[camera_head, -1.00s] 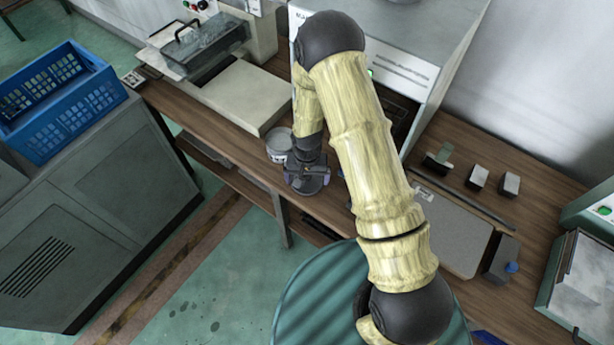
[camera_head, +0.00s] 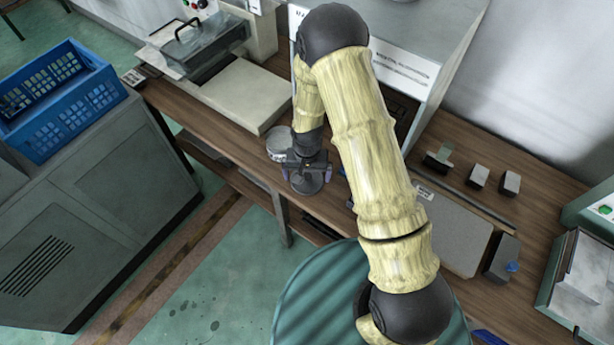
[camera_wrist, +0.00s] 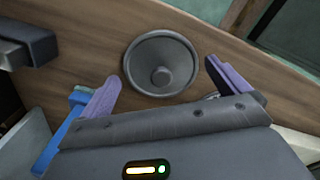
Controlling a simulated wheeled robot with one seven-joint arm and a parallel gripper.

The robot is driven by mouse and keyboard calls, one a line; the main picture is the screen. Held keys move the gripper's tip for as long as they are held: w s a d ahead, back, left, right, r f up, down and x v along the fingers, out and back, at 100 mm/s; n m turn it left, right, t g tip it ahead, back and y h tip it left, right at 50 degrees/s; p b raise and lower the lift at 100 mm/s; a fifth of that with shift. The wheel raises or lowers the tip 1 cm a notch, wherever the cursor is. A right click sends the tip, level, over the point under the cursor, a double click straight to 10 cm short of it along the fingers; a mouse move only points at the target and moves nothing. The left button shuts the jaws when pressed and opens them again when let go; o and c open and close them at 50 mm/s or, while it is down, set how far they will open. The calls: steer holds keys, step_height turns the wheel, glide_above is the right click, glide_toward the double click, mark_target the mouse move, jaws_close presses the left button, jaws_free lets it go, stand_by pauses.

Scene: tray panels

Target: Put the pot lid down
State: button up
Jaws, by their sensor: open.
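The pot lid (camera_wrist: 151,50) is a round dark grey disc with a knob in its middle. In the wrist view it lies flat on the brown wooden bench, knob towards the camera. My gripper (camera_wrist: 162,71) is open, with one purple finger on each side of the lid and a gap to the knob on both sides. In the head view the lid (camera_head: 307,188) shows just below my gripper (camera_head: 308,173), near the bench's front edge; the gripper hides part of it.
A small round grey container (camera_head: 278,141) stands close behind and left of the lid. The bench (camera_head: 222,135) carries a pale slab (camera_head: 240,92) at the left and small blocks (camera_head: 479,176) at the right. A blue crate (camera_head: 62,105) sits on a cabinet at the far left.

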mark_target(308, 178)
step_height(308, 178, up, 10)
steer(key=b, duration=0.1)
steer(key=shift+r+b, duration=0.25)
steer(key=shift+b, duration=0.05)
stand_by(0.6)
steer(key=s+d+r+t, duration=0.2)
steer(key=s+d+r, duration=0.9)
steer(key=d+r, duration=0.2)
steer(key=shift+s+d+r+n+t, duration=0.3)
steer(key=shift+s+r+n, duration=0.05)
steer(key=shift+r+n, duration=0.1)
